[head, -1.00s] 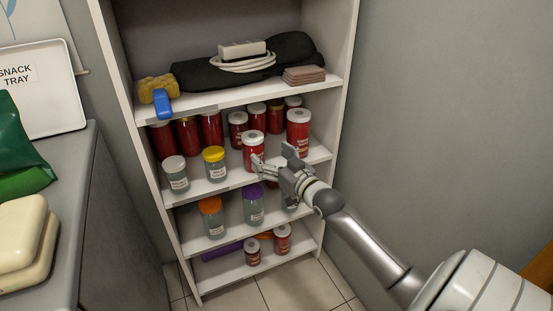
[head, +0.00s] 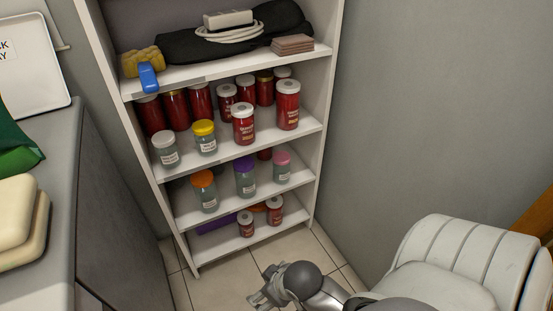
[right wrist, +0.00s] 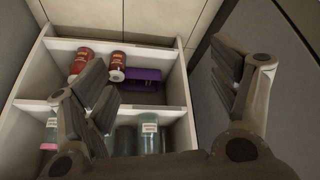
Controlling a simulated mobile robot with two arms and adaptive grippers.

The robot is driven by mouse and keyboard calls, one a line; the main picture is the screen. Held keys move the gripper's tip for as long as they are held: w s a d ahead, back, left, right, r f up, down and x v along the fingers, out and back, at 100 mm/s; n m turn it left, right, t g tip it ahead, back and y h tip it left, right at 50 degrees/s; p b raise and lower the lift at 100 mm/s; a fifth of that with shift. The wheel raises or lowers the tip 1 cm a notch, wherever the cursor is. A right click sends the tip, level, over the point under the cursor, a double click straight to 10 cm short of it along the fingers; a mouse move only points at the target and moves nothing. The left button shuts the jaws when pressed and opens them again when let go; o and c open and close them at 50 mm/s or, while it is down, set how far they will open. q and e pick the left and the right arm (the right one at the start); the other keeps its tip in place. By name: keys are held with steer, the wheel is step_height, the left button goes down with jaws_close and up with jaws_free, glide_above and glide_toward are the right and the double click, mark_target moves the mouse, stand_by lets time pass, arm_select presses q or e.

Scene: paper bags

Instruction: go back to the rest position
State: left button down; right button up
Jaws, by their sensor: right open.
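My right gripper (head: 268,290) is low in the head view, in front of the shelf unit and apart from it. In the right wrist view its two fingers (right wrist: 165,95) are spread wide with nothing between them. The white shelf unit (head: 178,215) stands ahead, holding red jars (head: 243,124) and clear jars with coloured lids (head: 205,138). My left gripper is not in view.
A grey counter (head: 60,225) is at the left, with a cream box (head: 20,222), a green bag (head: 15,150) and a white tray (head: 35,70). A grey wall (head: 430,120) closes the right side. Tiled floor (head: 220,285) is free before the shelf.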

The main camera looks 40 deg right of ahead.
steer(key=shift+g, duration=0.9)
steer(key=s, duration=0.1)
steer(key=s+a, duration=0.1)
steer(key=s, duration=0.2)
steer(key=shift+s+a+f, duration=0.2)
steer(key=shift+s+a, duration=0.15)
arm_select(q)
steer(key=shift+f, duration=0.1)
arm_select(e)
steer(key=shift+f, duration=0.1)
